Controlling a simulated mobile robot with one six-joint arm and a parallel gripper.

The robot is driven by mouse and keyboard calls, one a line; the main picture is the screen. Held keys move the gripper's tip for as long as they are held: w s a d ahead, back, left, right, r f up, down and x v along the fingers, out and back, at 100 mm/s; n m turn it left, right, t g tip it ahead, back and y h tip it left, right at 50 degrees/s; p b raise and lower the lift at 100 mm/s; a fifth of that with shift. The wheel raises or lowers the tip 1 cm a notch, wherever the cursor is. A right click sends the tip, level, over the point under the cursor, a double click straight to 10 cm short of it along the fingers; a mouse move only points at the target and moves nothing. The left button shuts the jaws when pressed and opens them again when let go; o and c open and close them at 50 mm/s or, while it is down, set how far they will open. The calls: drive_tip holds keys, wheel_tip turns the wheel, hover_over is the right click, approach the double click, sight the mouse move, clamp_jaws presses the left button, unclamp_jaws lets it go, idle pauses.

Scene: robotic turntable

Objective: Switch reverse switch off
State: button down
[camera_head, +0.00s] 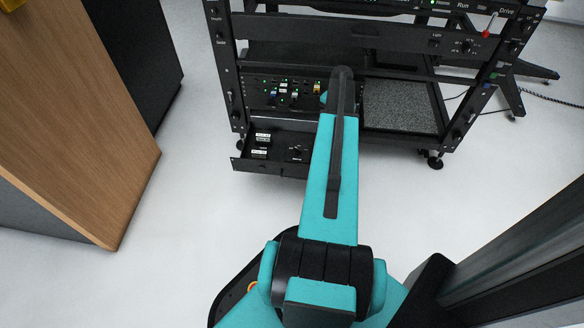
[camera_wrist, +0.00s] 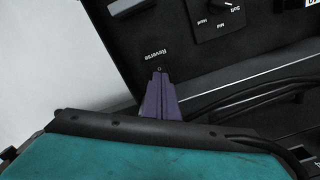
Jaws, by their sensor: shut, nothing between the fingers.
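The reverse switch (camera_wrist: 159,69) shows in the wrist view as a small round tip just below the upside-down "Reverse" label (camera_wrist: 153,55) on a black panel (camera_wrist: 185,62). Most of the switch is hidden by my gripper, so I cannot tell which way its lever points. My gripper (camera_wrist: 159,77) is shut, with its purple-grey fingers together and nothing between them. Its tips are at or very close to the switch; I cannot tell whether they touch. In the head view my arm hides the gripper and the switch; the pulled-out low drawer (camera_head: 240,164) shows left of the arm.
A knob (camera_wrist: 226,5) marked Soft, Mid and Hard sits on the same panel. The black rack (camera_head: 222,62) holds a panel of small switches (camera_head: 285,92) above the drawer. A wooden cabinet (camera_head: 75,120) stands at left. The pale floor (camera_head: 190,230) before the drawer is clear.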

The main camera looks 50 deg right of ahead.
drive_tip(key=shift+r+p, duration=1.1)
drive_tip(key=shift+r, duration=0.4)
